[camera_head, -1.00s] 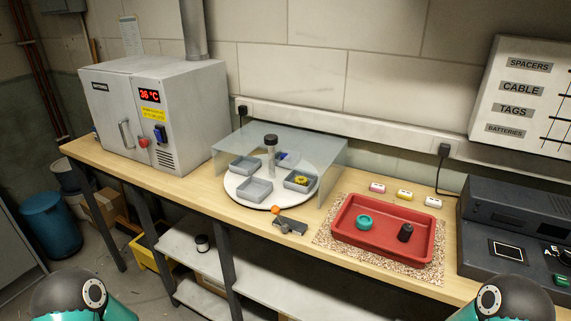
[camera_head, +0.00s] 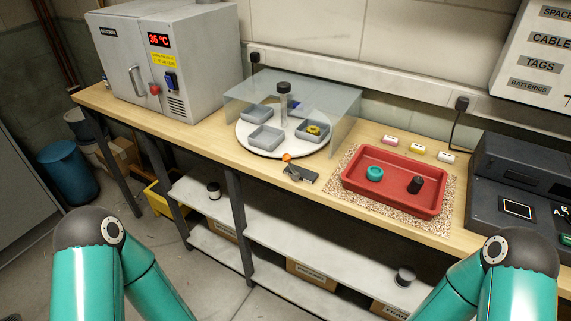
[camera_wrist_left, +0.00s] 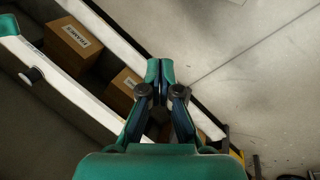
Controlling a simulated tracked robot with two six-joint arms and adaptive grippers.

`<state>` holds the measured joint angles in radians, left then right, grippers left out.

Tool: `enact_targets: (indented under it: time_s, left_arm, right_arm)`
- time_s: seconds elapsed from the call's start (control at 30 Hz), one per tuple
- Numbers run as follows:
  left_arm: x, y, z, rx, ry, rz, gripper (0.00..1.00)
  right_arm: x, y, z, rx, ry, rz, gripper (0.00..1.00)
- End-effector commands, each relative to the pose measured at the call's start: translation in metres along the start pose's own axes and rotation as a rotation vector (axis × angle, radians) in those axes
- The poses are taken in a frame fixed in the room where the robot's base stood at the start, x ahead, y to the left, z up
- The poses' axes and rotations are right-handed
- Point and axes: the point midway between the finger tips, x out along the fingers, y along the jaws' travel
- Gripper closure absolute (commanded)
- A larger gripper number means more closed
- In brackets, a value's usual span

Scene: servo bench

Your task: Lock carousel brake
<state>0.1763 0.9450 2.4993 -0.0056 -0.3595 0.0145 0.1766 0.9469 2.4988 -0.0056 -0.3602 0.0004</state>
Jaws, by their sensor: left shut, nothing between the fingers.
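The round white carousel (camera_head: 252,146) stands on the bench under a clear cover (camera_head: 340,103). Grey bins sit on it around a dark-capped central post (camera_head: 284,100). One bin holds a yellow item (camera_head: 314,130). The brake (camera_head: 303,174) is a small dark-grey piece with an orange knob (camera_head: 287,157), at the carousel's front edge. My left gripper (camera_wrist_left: 160,68) is shut and empty in the left wrist view, over the floor and lower shelves, away from the carousel. Both my arms show in the head view, but neither gripper does.
A red tray (camera_head: 356,191) with a teal ring (camera_head: 375,173) and a dark cylinder (camera_head: 415,185) lies right of the brake. A grey oven (camera_head: 125,70) stands at the left, a dark machine (camera_head: 520,185) at the right.

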Motion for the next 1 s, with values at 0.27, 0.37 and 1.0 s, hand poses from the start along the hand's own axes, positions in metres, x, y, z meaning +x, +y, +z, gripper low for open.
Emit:
enact_targets:
  time_s: [0.27,0.37,1.0]
  left_arm:
    - [0.0,0.005,-0.014,-0.228,0.055,0.024,1.0]
    - [0.0,0.013,-0.035,-0.353,0.118,0.073,1.0]
    - [-0.252,0.128,-0.287,-0.522,0.659,1.048,1.0]
  right_arm:
    - [0.0,0.0,0.0,0.0,0.0,0.0,0.29]
    - [0.0,0.0,0.0,0.0,0.0,0.0,0.29]
    - [0.049,0.018,0.0,0.0,0.0,0.0,0.29]
